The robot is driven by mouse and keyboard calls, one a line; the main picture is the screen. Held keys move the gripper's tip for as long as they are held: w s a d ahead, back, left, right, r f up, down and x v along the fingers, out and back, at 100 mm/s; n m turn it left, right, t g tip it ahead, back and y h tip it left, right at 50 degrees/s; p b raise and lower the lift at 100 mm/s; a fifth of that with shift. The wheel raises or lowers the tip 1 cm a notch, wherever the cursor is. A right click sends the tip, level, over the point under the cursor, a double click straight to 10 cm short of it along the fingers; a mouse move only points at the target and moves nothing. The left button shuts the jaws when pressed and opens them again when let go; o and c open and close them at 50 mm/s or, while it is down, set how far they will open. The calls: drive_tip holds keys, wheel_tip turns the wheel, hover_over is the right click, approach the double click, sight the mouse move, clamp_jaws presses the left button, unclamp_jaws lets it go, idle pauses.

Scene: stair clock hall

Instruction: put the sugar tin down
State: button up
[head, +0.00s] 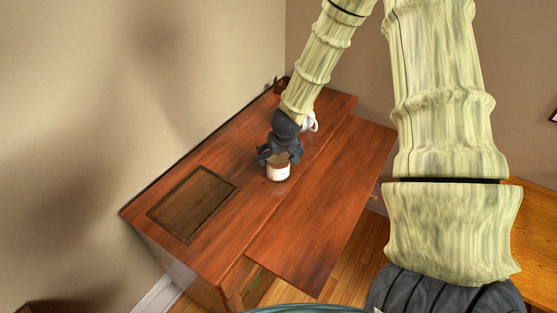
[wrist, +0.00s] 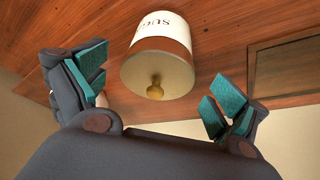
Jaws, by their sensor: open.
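The sugar tin (head: 278,172) is a white cylinder with a brown lid, standing upright on the reddish wooden desk (head: 305,235). In the wrist view the tin (wrist: 160,62) shows its lid with a round brass-coloured knob and part of its dark lettering. My gripper (head: 279,157) is above and around the tin's top. In the wrist view my gripper (wrist: 155,88) has its teal-padded fingers spread wide, one on each side of the tin, with clear gaps between pads and tin. The tin's base is hard to see closely.
A white vessel (head: 310,122) stands behind my gripper, partly hidden by my arm. A dark framed panel (head: 190,203) lies on the desk at the left. A small dark reddish object (head: 281,86) sits at the far corner. The desk's front part is bare.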

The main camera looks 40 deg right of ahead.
drive_tip(key=v, duration=0.7)
drive_tip(key=shift+s+r, duration=0.15)
drive_tip(key=shift+r, duration=0.05)
